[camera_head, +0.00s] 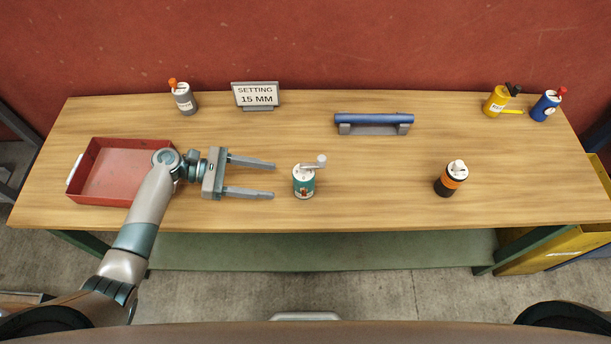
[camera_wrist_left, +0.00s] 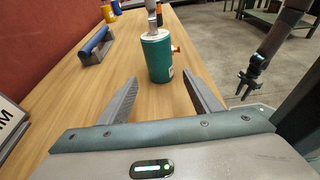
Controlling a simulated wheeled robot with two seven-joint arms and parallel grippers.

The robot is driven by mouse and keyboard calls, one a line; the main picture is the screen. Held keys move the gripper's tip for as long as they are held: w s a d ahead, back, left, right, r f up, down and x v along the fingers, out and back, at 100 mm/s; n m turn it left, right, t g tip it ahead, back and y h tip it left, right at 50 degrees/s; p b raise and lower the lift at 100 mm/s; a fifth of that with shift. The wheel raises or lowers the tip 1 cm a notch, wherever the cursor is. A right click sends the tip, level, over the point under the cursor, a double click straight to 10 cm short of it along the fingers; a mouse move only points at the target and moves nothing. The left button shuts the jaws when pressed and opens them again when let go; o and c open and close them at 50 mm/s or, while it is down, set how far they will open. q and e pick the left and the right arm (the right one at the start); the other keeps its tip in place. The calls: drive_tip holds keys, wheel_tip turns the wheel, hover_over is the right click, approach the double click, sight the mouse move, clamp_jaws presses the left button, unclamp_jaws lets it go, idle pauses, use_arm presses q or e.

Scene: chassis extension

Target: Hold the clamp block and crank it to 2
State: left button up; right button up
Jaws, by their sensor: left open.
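A teal cylinder with a light top and a crank arm (camera_head: 304,182) stands upright near the front middle of the table. It seems to be the clamp block, and I cannot read a number on it. It also shows in the left wrist view (camera_wrist_left: 158,60), straight ahead beyond the fingertips, with a small copper-coloured knob on its side. My left gripper (camera_head: 273,180) is open and empty, just left of the cylinder, fingers pointing at it and apart from it. My right gripper (camera_wrist_left: 246,84) shows small and dark in the left wrist view, away from the table; its jaws are unclear.
A sign reading "SETTING 15 MM" (camera_head: 256,95) stands at the back. A blue bar on a grey stand (camera_head: 374,123) lies behind the cylinder. A red tray (camera_head: 105,158) is at left. A black-orange canister (camera_head: 451,180) stands right; grey (camera_head: 185,101), yellow (camera_head: 495,102) and blue (camera_head: 545,107) ones stand behind.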

sight(299, 185)
use_arm(q)
drive_tip(key=shift+d+f, duration=0.1)
drive_tip(key=shift+b+x, duration=0.3)
drive_tip(key=shift+x, duration=0.5)
drive_tip(key=b+x, duration=0.1)
drive_tip(key=x, duration=0.4)
drive_tip(key=shift+d, duration=0.4)
drive_tip(key=shift+x, duration=1.2)
use_arm(e)
drive_tip(key=shift+f, duration=0.75)
use_arm(q)
drive_tip(key=shift+f, duration=0.1)
drive_tip(key=c, duration=0.7)
drive_tip(key=shift+o, duration=0.2)
use_arm(e)
drive_tip(key=shift+o, duration=0.5)
